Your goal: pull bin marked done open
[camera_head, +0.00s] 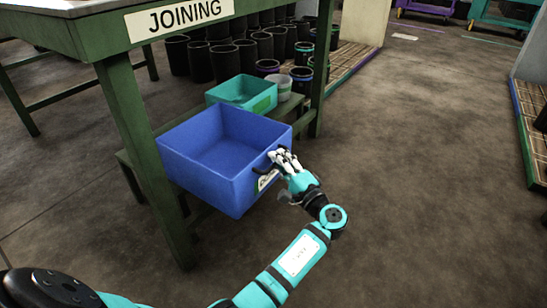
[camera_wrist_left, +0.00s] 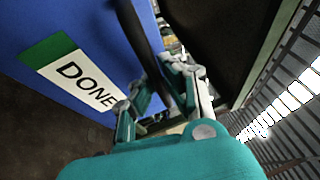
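The blue bin (camera_head: 210,190) sits under the table marked JOINING and juts out well past the front of its low green shelf. It is open on top and looks empty inside. In the left wrist view its front wall fills the left side, with a white and green label (camera_wrist_left: 85,85) reading DONE. A dark handle (camera_wrist_left: 150,30) stands off that front wall. My left gripper (camera_head: 283,158) is at the handle. In the left wrist view its fingers (camera_wrist_left: 178,80) lie on both sides of the handle and appear closed on it. My right gripper is not in view.
Several black sleeves (camera_head: 225,62) stand further back. A green table leg (camera_head: 140,150) is close on the bin's left. The floor (camera_head: 420,170) to the right is clear.

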